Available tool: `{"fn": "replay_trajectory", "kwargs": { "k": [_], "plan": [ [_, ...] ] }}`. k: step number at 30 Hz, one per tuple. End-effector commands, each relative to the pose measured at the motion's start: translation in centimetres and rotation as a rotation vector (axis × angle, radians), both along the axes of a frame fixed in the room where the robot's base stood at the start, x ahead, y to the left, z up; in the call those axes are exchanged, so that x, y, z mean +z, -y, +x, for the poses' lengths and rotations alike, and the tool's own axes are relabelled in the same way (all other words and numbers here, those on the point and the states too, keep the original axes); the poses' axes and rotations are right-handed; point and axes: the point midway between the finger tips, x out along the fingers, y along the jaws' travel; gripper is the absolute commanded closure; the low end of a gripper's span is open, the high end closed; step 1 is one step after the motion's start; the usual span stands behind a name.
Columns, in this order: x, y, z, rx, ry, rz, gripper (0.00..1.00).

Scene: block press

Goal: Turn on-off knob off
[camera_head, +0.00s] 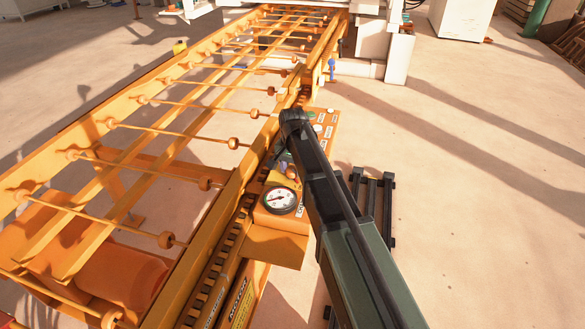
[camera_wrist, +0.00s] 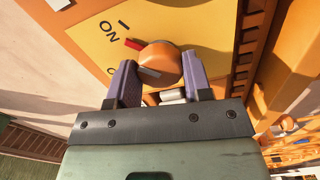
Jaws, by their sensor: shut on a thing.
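The orange on-off knob (camera_wrist: 157,52) sits on a yellow plate (camera_wrist: 205,22) in the wrist view. A red mark (camera_wrist: 132,43) shows at its upper left, close to the "ON" lettering. A second label, below "ON", is mostly hidden by the left finger. My gripper (camera_wrist: 160,64) has its two purple fingers on either side of the knob and is shut on it.
A round pressure gauge (camera_head: 280,200) sits on the orange control box (camera_head: 275,245), left of my arm. An orange roller conveyor (camera_head: 150,132) runs along the left. A dark rack (camera_head: 375,205) stands right of my arm. The floor (camera_head: 480,200) farther right is clear.

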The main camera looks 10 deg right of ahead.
Motion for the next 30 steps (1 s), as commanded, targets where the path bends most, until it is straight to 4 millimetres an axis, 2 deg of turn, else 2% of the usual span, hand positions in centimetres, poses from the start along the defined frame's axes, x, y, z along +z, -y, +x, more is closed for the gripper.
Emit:
{"fn": "replay_trajectory", "kwargs": {
  "k": [21, 30],
  "plan": [
    [-0.02, 0.0, -0.03, 0.666, 0.0, 0.0, 0.78],
    [-0.02, 0.0, -0.03, 0.862, -0.001, 0.0, 0.78]
  ]
}}
